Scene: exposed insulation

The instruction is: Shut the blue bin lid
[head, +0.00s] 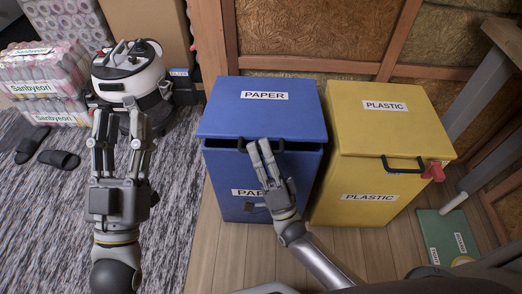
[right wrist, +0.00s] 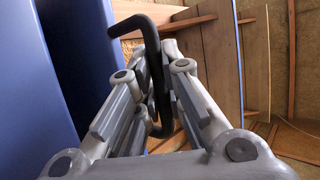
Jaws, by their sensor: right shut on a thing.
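The blue bin (head: 235,185) stands on the wood floor, labelled PAPER. Its blue lid (head: 265,112) is slightly raised, with a dark gap under its front edge. My right gripper (head: 262,148) is at the lid's front edge, shut on the black lid handle (head: 243,145). In the right wrist view the handle (right wrist: 160,80) passes between the fingers, with blue panels beside it. My left gripper (head: 121,130) is upright over the grey rug, away from the bin, its fingers apart and nothing between them.
A yellow PLASTIC bin (head: 365,180) with its lid down stands right beside the blue bin. A white and black vacuum (head: 128,70) and wrapped packs (head: 50,75) stand at the left. Slippers (head: 58,159) lie on the rug. A green board (head: 447,235) lies at the right.

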